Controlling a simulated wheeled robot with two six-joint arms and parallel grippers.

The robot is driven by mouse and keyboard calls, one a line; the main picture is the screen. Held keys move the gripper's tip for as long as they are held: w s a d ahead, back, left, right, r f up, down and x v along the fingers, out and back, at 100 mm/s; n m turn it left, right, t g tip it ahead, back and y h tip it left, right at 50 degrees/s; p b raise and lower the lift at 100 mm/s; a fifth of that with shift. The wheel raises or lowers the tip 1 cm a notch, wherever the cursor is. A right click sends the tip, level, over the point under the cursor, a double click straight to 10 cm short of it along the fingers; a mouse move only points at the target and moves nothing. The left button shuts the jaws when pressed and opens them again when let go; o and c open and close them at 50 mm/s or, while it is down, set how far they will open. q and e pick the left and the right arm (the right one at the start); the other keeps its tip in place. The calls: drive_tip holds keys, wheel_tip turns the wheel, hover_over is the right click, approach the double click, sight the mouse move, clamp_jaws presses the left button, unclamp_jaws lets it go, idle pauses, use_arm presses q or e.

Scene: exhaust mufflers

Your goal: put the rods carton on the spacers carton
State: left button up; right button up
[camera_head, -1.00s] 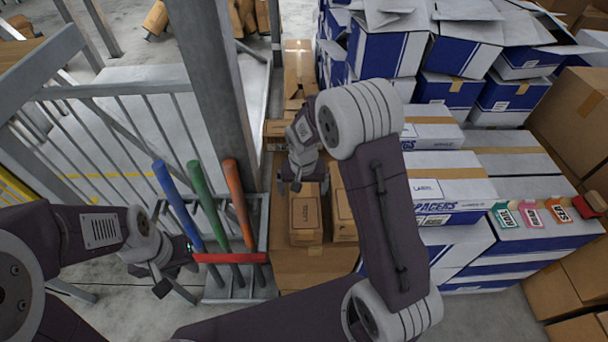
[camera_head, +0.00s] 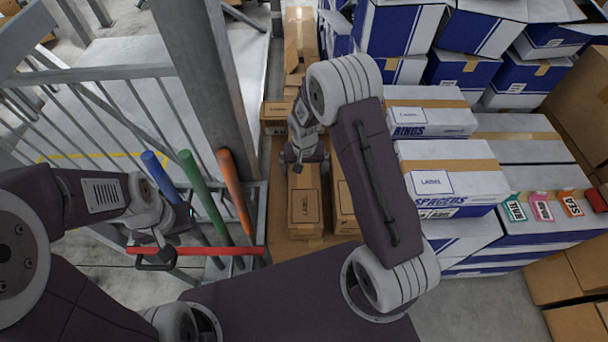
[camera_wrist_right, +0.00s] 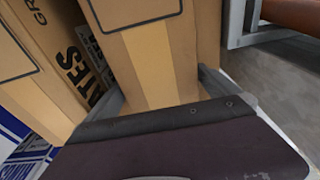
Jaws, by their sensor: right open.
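The spacers carton (camera_head: 452,180) is white and blue with brown tape and lies on the stack at right. My right gripper (camera_head: 304,168) is open, low over the far part of a long brown carton (camera_head: 305,208); its printed name is not readable, so I cannot tell whether it is the rods carton. In the right wrist view my open gripper (camera_wrist_right: 163,92) has one finger on each side of a taped brown carton (camera_wrist_right: 150,50). Whether the fingers touch it is unclear. My left gripper (camera_head: 158,258) is by the red bar; its jaw opening is unclear.
Another brown carton (camera_head: 344,208) lies close beside on the right. A rings carton (camera_head: 428,112) lies behind the spacers carton. Small coloured boxes (camera_head: 543,208) stand to its right. A rack with a red bar (camera_head: 210,251) and coloured poles (camera_head: 236,190) stands at left, by a grey post (camera_head: 205,75).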

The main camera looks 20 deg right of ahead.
drive_tip(key=f, duration=0.2)
drive_tip(key=shift+w+f, duration=0.2)
drive_tip(key=shift+f, duration=0.15)
drive_tip(key=c, duration=0.7)
drive_tip(key=shift+r, duration=0.1)
drive_tip(key=c, duration=1.1)
wheel_tip(320, 180, up, 18)
drive_tip(key=p, duration=0.1)
drive_tip(key=shift+p, duration=0.3)
